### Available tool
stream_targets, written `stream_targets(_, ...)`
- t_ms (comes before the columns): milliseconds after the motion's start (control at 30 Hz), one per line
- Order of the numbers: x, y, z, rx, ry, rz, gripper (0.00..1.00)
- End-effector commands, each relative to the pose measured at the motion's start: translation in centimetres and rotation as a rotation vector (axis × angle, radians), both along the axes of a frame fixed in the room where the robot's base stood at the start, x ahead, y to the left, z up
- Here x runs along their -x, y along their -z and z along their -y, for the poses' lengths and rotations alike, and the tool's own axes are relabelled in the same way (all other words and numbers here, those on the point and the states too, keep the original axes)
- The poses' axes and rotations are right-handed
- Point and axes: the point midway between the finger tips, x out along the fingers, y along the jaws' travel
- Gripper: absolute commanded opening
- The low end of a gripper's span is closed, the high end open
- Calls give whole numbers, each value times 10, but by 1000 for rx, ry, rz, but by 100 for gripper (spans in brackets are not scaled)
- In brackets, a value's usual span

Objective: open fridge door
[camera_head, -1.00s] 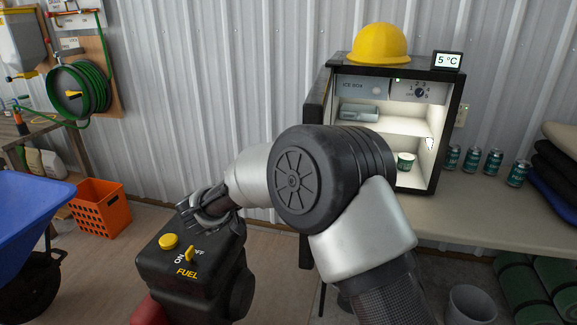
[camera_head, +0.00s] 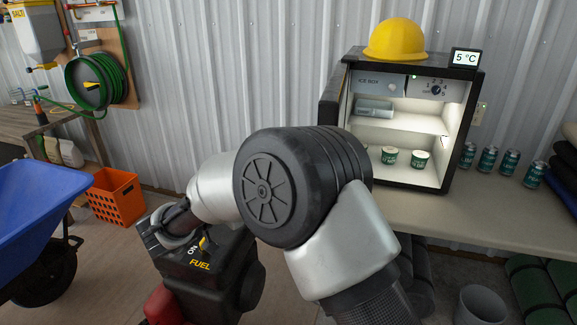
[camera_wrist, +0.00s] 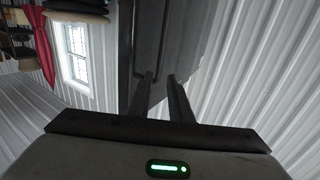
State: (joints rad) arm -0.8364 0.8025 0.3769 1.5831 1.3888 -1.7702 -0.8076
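The small black fridge (camera_head: 458,140) stands on the bench at the right of the head view. My fingers do not show clearly in the head view.
A yellow hard hat (camera_head: 397,40) and a temperature display (camera_head: 465,58) sit on the fridge. Several cans (camera_head: 487,158) stand to its right. A black fuel unit (camera_head: 215,268) is below my forearm. An orange crate (camera_head: 116,195) and blue wheelbarrow (camera_head: 40,210) are at the left.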

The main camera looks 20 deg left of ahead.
Motion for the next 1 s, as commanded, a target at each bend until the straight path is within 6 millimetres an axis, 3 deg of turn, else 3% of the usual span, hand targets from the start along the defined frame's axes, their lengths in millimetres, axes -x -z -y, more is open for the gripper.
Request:
stream_targets(100, 24, 0, -14, 1, -3, 0, 18)
stream_targets(333, 52, 0, -28, 1, -1, 0, 18)
stream_targets(1000, 58, 0, -30, 0, 1, -1, 18)
